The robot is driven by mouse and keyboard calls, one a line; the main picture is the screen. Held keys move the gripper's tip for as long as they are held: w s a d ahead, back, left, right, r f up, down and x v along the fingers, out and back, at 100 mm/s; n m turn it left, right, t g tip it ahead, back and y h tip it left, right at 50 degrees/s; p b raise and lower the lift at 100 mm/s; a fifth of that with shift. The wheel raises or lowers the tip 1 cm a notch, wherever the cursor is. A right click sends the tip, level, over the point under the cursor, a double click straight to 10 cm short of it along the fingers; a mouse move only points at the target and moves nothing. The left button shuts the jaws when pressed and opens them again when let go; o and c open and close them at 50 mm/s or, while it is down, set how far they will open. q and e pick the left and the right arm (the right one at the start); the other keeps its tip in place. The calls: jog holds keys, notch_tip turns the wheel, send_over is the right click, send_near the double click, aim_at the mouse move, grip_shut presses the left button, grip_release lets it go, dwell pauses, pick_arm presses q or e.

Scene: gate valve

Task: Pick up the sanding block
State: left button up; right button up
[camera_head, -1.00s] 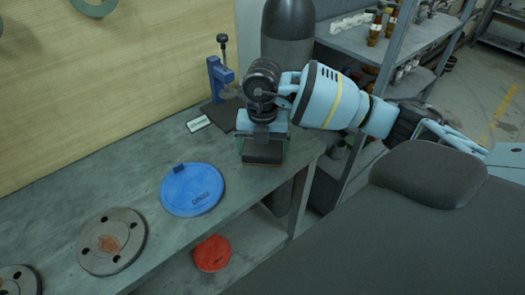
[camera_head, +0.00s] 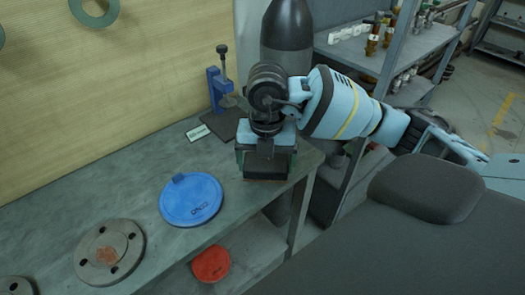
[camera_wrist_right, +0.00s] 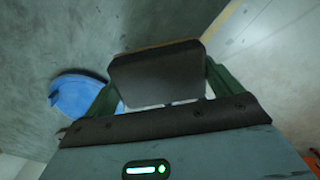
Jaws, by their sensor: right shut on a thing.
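The sanding block (camera_head: 266,164) is dark with a thin tan layer along its lower edge. It sits between the fingers of my right gripper (camera_head: 266,168), at the right end of the grey workbench. In the right wrist view the block (camera_wrist_right: 158,75) spans the gap between the two green fingers of the gripper (camera_wrist_right: 160,82), which is shut on it. I cannot tell how far the block is above the bench top. My left gripper is not in view.
The bench (camera_head: 130,180) carries a blue disc (camera_head: 191,200), a grey flange (camera_head: 108,252), a blue clamp tool (camera_head: 221,85) and a small label (camera_head: 197,132). A red disc (camera_head: 211,263) lies on the lower shelf. A dark cylinder (camera_head: 288,40) stands behind the bench; shelving (camera_head: 385,60) stands right.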

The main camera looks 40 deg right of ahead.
jog(key=s+a+r, duration=0.1)
jog(key=s+a, duration=0.3)
jog(key=s, duration=0.5)
jog(key=shift+s+a, duration=0.3)
jog(key=shift+a, duration=0.05)
jog(key=o, duration=0.5)
jog(key=shift+c, duration=1.1)
